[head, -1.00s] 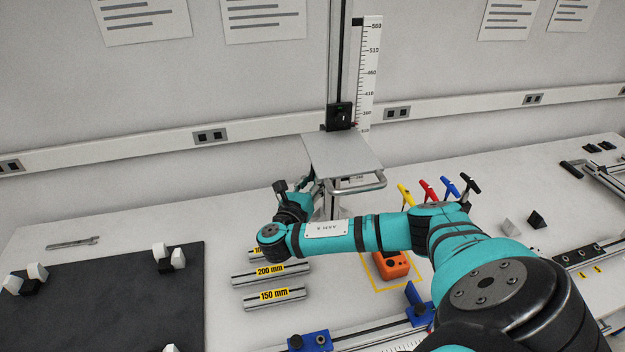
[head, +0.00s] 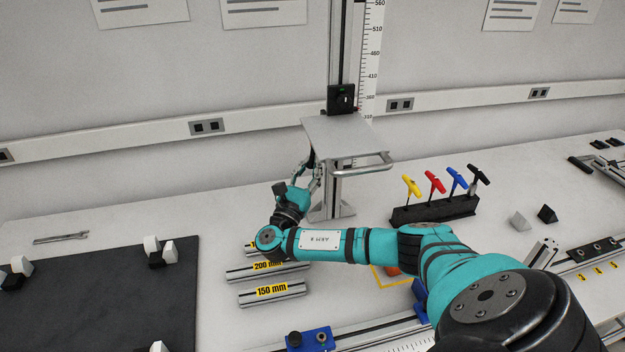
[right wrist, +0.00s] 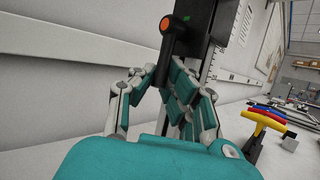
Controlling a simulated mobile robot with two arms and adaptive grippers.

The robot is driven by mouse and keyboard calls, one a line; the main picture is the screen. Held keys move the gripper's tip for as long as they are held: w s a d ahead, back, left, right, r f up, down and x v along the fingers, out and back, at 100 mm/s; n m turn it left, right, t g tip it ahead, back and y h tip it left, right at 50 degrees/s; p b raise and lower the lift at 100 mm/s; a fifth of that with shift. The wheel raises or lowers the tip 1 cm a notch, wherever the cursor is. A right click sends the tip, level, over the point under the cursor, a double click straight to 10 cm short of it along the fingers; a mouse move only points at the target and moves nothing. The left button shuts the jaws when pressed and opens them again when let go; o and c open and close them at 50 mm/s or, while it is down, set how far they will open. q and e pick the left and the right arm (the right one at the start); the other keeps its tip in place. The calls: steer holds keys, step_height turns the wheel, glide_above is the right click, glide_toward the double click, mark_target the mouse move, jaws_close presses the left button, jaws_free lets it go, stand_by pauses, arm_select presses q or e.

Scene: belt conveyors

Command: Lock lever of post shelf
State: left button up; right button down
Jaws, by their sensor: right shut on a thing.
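The post shelf has a flat grey plate (head: 338,134) on an upright metal post (head: 340,50), with a black carriage block (head: 341,100) above the plate. My right gripper (head: 312,172) is at the left side of the post, below the plate's left edge. In the right wrist view, its fingers (right wrist: 168,74) are closed around the lower part of a black lever (right wrist: 168,38) with an orange end. The lever stands nearly upright there, in front of a dark block with a small green mark. In the head view the grasp is mostly hidden. My left gripper is out of view.
A metal loop handle (head: 360,165) sticks out at the plate's front right. A black rack (head: 432,208) holds coloured T-handle tools. Labelled metal bars (head: 270,291) lie near my forearm. A black mat (head: 100,290) is at left. Bare table lies between the mat and post.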

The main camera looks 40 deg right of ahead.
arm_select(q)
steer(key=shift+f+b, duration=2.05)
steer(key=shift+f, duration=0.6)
arm_select(e)
steer(key=shift+w+d+m+g+h, duration=0.2)
steer(key=shift+w+m+h, duration=0.1)
steer(key=shift+m+h, duration=0.35)
steer(key=shift+w+d+m+g+h, duration=0.1)
steer(key=shift+w+m+g+h, duration=0.15)
steer(key=shift+m+h, duration=0.4)
steer(key=c, duration=1.6)
jaws_free()
steer(key=shift+w+a, duration=0.1)
steer(key=shift+w, duration=0.05)
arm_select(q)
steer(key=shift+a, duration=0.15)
arm_select(e)
steer(key=shift+f, duration=0.1)
steer(key=s+a+f, duration=0.1)
steer(key=s+a, duration=0.4)
steer(key=a, duration=0.8)
steer(key=shift+a+f, duration=0.2)
steer(key=shift+a, duration=0.15)
